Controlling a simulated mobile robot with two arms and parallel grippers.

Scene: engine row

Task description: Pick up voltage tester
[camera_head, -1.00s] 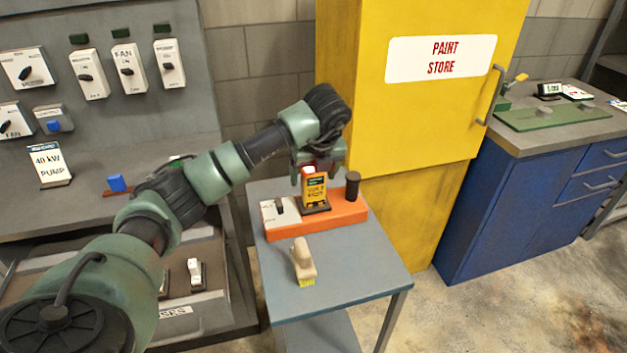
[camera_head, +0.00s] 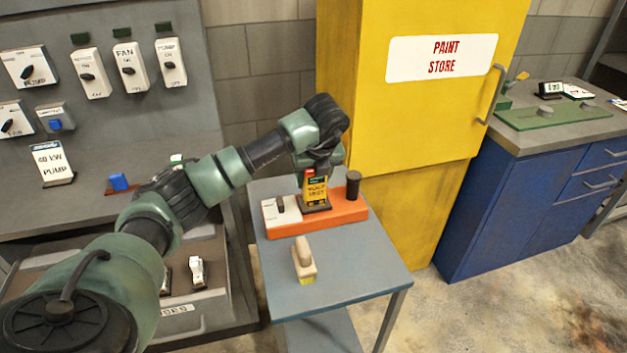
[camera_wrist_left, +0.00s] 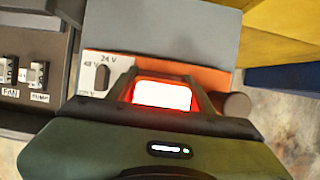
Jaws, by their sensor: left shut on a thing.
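The voltage tester (camera_head: 315,192) is a small upright yellow and black device with a red top. It stands in the orange base (camera_head: 345,213) on the grey table. My left gripper (camera_head: 313,176) comes down over it from above and is shut on its upper part. In the left wrist view the tester's top (camera_wrist_left: 162,95) shows as a bright white face with a red glow, between the two fingers. The tester's lower body is hidden in that view. My right gripper is not in view.
The orange base also carries a white switch plate (camera_head: 281,210) and a black cylinder (camera_head: 353,184). A wooden-handled brush (camera_head: 304,260) lies on the grey table (camera_head: 350,268) in front. The yellow paint store cabinet (camera_head: 420,125) stands close behind, right. A grey switch panel (camera_head: 110,120) is at left.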

